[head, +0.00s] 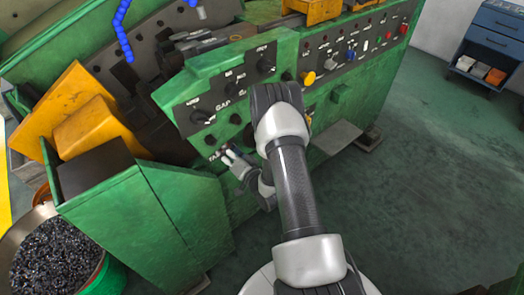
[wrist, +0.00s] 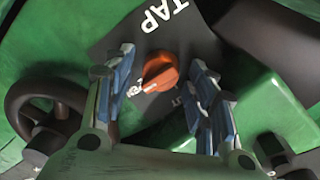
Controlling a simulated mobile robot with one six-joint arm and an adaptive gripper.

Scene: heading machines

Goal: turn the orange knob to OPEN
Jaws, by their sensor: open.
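The orange knob (wrist: 160,72) sits on a dark plate marked TAP (wrist: 165,16) on the green machine. In the wrist view it lies between the two fingers of my gripper (wrist: 163,90), with a gap on each side. The fingers are open and hold nothing. The knob's grip ridge runs from upper right to lower left. In the head view my gripper (head: 232,160) is at the lower front of the machine, and the knob is hidden there.
A black handwheel (wrist: 45,100) is left of the knob in the wrist view. Dark round parts (wrist: 272,152) are at lower right. In the head view, a control panel with black knobs (head: 266,66) is above my gripper. A tub of metal chips (head: 55,255) stands left.

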